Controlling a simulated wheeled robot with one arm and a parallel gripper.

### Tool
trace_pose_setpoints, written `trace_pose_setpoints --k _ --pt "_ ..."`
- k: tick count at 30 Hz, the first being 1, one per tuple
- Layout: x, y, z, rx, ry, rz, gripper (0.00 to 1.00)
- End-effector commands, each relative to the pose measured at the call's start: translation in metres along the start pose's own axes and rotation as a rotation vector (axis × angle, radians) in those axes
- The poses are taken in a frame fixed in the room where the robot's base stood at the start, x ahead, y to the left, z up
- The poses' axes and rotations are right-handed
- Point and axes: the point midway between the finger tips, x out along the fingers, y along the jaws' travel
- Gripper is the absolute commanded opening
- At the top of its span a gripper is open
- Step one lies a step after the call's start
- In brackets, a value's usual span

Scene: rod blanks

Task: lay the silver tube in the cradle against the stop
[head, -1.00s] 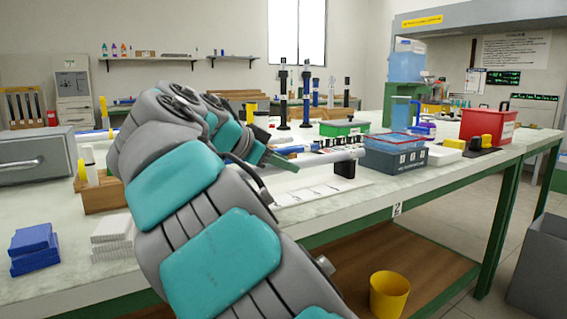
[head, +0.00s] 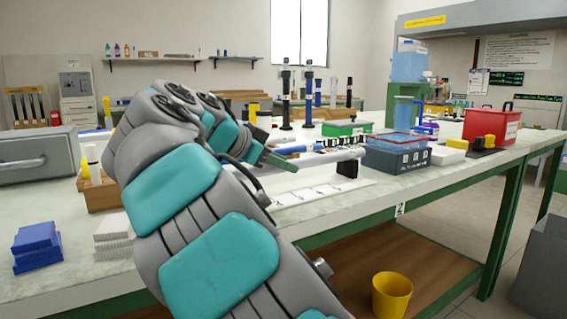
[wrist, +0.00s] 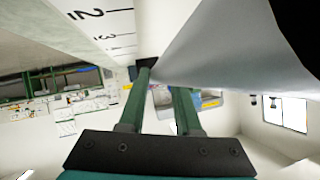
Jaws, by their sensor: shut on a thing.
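I cannot clearly make out the cradle or the stop.
A white marked strip (head: 320,191) lies in front of the tube. Dark upright posts (head: 286,100) stand farther back. A wooden holder (head: 101,192) is at left.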

Motion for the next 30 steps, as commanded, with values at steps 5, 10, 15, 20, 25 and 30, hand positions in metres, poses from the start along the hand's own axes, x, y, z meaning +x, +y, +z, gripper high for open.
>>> trace_pose_setpoints --k 5,10,15,20,25,30 --pt "0.000 0.000 0.000 0.000 0.000 0.000 0.46" --pt "-0.001 0.000 0.000 0.000 0.000 0.000 0.65" --pt "-0.001 0.000 0.001 0.000 0.000 0.000 0.67" --pt "-0.003 0.000 0.001 0.000 0.000 -0.001 0.67" --pt "-0.021 -0.001 0.000 0.001 0.000 -0.005 0.67" --pt "-0.053 -0.004 -0.001 0.002 0.002 -0.018 0.67"
